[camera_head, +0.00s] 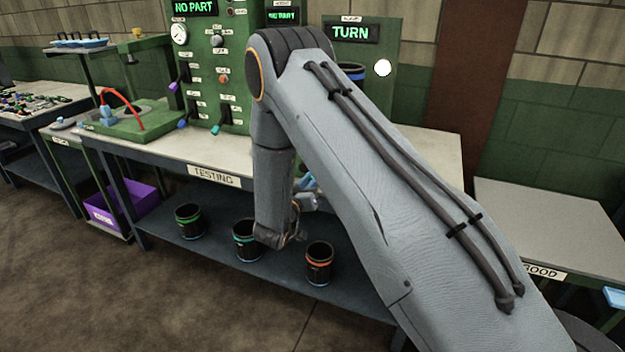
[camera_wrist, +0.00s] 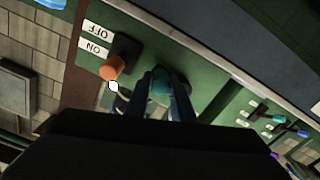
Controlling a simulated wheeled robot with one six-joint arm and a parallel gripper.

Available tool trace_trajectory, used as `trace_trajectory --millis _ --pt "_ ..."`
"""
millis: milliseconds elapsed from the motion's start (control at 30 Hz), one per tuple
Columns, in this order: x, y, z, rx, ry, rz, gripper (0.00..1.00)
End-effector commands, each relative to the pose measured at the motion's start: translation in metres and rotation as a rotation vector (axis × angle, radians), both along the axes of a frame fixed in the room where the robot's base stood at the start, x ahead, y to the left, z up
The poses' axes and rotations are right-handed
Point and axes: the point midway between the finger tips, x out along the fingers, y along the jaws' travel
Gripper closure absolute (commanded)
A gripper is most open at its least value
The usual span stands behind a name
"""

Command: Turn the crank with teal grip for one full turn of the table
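The teal grip (camera_wrist: 161,83) of the crank shows in the wrist view, between the two fingertips of my gripper (camera_wrist: 162,88). The fingers lie close on both sides of the grip and look shut on it. The crank's arm and the table it turns cannot be made out. In the head view my own arm hides the crank and most of the gripper. A panel (camera_head: 394,35) with a lit TURN display (camera_head: 350,33) and a white round light (camera_head: 383,67) stands behind my arm.
An orange-knobbed switch (camera_wrist: 113,68) marked ON and OFF is close beside the fingers in the wrist view. The TESTING bench (camera_head: 160,155) carries a green console (camera_head: 215,60) with several levers. Several dark banded cups (camera_head: 319,263) stand on the lower shelf. A GOOD table (camera_head: 550,225) is at right.

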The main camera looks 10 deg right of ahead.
Motion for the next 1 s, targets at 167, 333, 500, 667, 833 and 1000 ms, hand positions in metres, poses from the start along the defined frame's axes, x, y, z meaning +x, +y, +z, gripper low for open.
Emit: trace_trajectory --millis 167,333,500,667,833,1000 --pt "0.0 0.0 -0.002 0.019 -0.015 -0.002 1.0" --pt "0.001 0.001 -0.011 0.135 -0.099 -0.002 1.0" --pt "0.003 0.003 -0.02 0.282 -0.205 -0.002 1.0" --pt "0.004 0.005 -0.023 0.37 -0.267 -0.003 1.0" --pt "0.004 0.005 -0.023 0.394 -0.284 -0.004 1.0" --pt "0.004 0.005 -0.023 0.394 -0.283 -0.004 1.0"
